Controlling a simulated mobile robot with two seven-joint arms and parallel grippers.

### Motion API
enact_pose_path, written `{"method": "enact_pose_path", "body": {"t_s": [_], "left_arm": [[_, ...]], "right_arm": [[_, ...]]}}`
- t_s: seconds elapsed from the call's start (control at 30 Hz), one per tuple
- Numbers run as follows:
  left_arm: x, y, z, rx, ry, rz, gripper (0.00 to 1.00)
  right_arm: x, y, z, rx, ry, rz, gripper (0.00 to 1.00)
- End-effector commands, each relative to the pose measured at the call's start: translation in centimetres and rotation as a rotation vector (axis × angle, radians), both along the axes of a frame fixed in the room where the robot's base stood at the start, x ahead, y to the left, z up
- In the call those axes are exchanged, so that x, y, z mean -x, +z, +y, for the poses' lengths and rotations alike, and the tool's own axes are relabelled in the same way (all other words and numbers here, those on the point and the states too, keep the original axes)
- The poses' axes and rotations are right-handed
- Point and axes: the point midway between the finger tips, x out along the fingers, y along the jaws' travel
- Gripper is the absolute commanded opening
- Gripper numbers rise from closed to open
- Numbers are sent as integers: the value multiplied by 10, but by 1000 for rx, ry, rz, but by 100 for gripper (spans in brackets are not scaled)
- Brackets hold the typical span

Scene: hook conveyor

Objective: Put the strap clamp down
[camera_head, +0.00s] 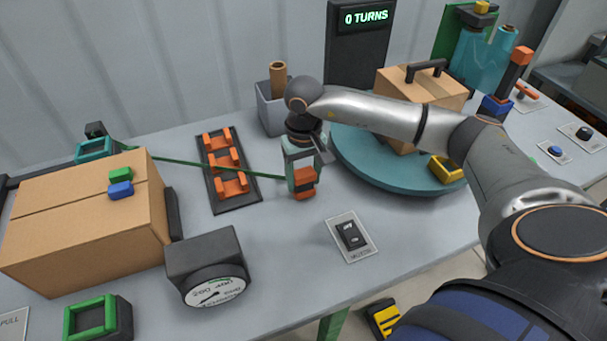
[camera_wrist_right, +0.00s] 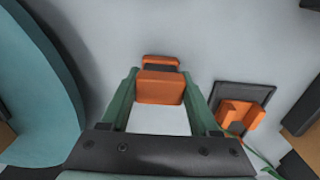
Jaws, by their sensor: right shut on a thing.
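My right gripper (camera_head: 303,180) reaches in from the right over the middle of the table, jaws pointing down. It is shut on an orange block, which I take to be the strap clamp (camera_head: 304,177). In the right wrist view the clamp (camera_wrist_right: 160,88) sits between the green fingers of the right gripper (camera_wrist_right: 162,100). A green strap (camera_head: 215,168) runs from the teal device (camera_head: 97,149) at the left, behind the carton, to the gripper. I cannot tell whether the clamp touches the table. My left gripper is not in view.
A dark rack with orange cradles (camera_head: 225,160) lies left of the gripper. A teal turntable (camera_head: 375,172) with a carton (camera_head: 395,83) stands right. A switch plate (camera_head: 351,237), dial gauge (camera_head: 208,265) and large carton (camera_head: 80,225) are nearby. Bare table lies between rack and switch.

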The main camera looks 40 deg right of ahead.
Motion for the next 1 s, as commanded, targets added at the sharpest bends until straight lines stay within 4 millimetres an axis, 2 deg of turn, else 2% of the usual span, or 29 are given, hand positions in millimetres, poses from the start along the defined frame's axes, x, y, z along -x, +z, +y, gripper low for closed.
{"method": "enact_pose_path", "body": {"t_s": [0.37, 0.4, 0.67, 1.0], "left_arm": [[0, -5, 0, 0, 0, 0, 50], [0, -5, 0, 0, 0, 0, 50], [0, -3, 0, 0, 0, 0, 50], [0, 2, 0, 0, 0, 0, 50]], "right_arm": [[0, -6, 0, -1, 1, -1, 0], [0, -6, 0, -1, 1, -1, 63], [0, -4, 0, 0, 0, -1, 92], [0, 1, 0, -1, 0, -1, 92]]}}
